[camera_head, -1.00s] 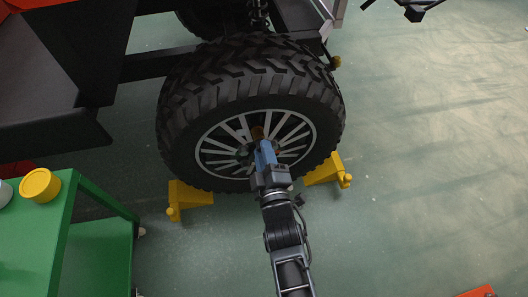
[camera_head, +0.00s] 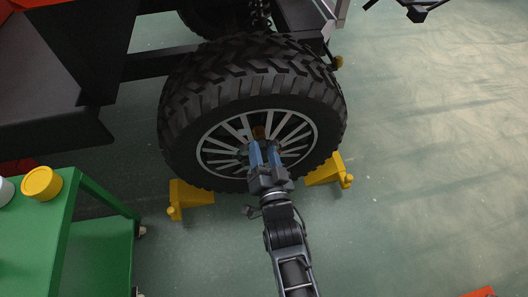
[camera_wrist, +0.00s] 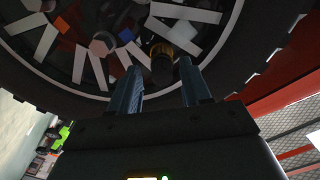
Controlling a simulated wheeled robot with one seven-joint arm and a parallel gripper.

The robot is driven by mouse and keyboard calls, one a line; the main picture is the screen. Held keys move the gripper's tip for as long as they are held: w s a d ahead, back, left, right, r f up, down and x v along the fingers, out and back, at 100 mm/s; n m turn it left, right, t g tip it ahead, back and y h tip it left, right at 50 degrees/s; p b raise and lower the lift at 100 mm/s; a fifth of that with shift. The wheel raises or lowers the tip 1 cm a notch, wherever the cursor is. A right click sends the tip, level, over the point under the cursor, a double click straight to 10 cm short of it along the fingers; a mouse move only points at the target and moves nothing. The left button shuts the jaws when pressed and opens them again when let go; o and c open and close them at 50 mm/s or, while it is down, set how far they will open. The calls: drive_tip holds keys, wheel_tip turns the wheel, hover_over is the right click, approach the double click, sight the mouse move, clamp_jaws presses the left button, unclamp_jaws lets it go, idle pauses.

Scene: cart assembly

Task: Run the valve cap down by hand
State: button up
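The valve cap (camera_wrist: 162,65) shows in the wrist view as a dark cylinder with an amber ring behind it, in front of the wheel's spokes. My gripper (camera_wrist: 160,66) has its two blue fingers apart, one on each side of the cap, with a dark gap visible beside it. In the head view my gripper (camera_head: 265,145) reaches the rim of the wheel (camera_head: 240,82), and an orange-brown part (camera_head: 259,131) shows just beyond the fingertips. The cap's far end and its thread are hidden.
Yellow chocks (camera_head: 190,194) stand on the floor on both sides of the tyre. A green trolley (camera_head: 100,222) with a yellow round container (camera_head: 41,183) stands at the left. Pale hexagonal nuts (camera_wrist: 103,44) sit on the wheel near the fingers.

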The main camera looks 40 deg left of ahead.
drive_tip(key=shift+o, duration=0.4)
drive_tip(key=shift+s+d+p, duration=0.15)
drive_tip(key=shift+d+p, duration=0.1)
drive_tip(key=shift+p, duration=0.1)
drive_tip(key=p+v, duration=0.5)
drive_tip(key=v, duration=0.2)
drive_tip(key=shift+s+d, duration=0.1)
drive_tip(key=shift+s, duration=0.1)
drive_tip(key=s+d+r+m+t+h, duration=0.1)
drive_tip(key=s+d+r+h, duration=0.4)
drive_tip(key=d, duration=0.5)
drive_tip(key=s+d+r+m+t+h, duration=0.2)
drive_tip(key=s+d+r, duration=0.2)
drive_tip(key=s+d, duration=0.55)
drive_tip(key=s+d+r+m+t+h, duration=0.1)
drive_tip(key=s+d+r+h, duration=0.35)
drive_tip(key=d, duration=0.65)
drive_tip(key=s+d+r+n+g+h, duration=0.1)
drive_tip(key=s+d+r, duration=0.2)
drive_tip(key=d+r, duration=0.2)
drive_tip(key=s+d+r+h, duration=0.1)
drive_tip(key=s+d+r, duration=0.25)
drive_tip(key=r, duration=0.25)
wheel_tip(320, 180, up, 25)
drive_tip(key=p, duration=2.6)
drive_tip(key=shift+w+d, duration=0.15)
drive_tip(key=shift+w, duration=0.2)
